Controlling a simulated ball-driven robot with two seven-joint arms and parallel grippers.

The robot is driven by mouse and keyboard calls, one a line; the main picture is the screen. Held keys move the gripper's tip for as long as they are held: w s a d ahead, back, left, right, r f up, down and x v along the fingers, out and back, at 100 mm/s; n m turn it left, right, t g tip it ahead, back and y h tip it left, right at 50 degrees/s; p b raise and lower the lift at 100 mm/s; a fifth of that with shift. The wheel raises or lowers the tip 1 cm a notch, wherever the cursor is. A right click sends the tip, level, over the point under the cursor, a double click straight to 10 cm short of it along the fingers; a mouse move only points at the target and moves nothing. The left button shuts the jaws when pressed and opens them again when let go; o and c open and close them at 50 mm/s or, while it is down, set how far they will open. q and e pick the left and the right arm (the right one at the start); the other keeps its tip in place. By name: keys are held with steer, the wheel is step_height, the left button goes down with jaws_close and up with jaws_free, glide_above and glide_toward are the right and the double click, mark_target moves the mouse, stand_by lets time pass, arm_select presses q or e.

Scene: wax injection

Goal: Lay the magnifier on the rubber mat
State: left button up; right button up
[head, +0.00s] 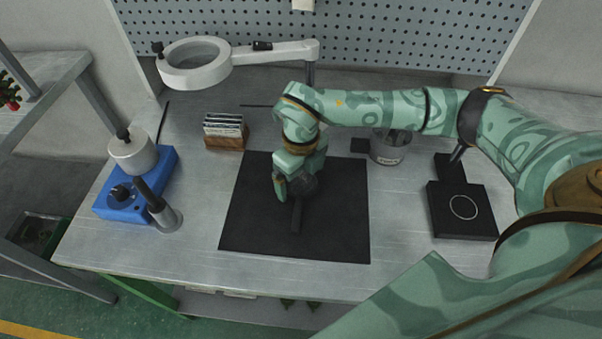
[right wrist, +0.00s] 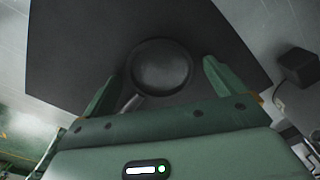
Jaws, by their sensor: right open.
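The black rubber mat (head: 338,238) lies flat on the middle of the bench and fills much of the right wrist view (right wrist: 65,45). The magnifier (head: 304,188), with a dark round lens and a handle, appears to lie on the mat, lens and handle within its edges. In the right wrist view its lens (right wrist: 160,67) is just ahead of my fingers. Its handle runs back to the lower left, partly hidden by my gripper. My right gripper (head: 286,188) is low over the mat; its fingers (right wrist: 158,88) stand apart with the magnifier between or just below them. My left gripper is out of view.
A blue-based device (head: 125,202) stands at the left. A wooden rack (head: 226,142) is behind the mat, and a ring lamp (head: 195,75) hangs above. A glass jar (head: 389,150) and a black plate device (head: 462,222) stand at the right. The front bench strip is clear.

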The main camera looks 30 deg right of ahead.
step_height(320, 180, up, 12)
steer(key=p, duration=0.3)
steer(key=shift+r+p, duration=0.15)
steer(key=shift+p, duration=0.2)
steer(key=shift+s, duration=0.1)
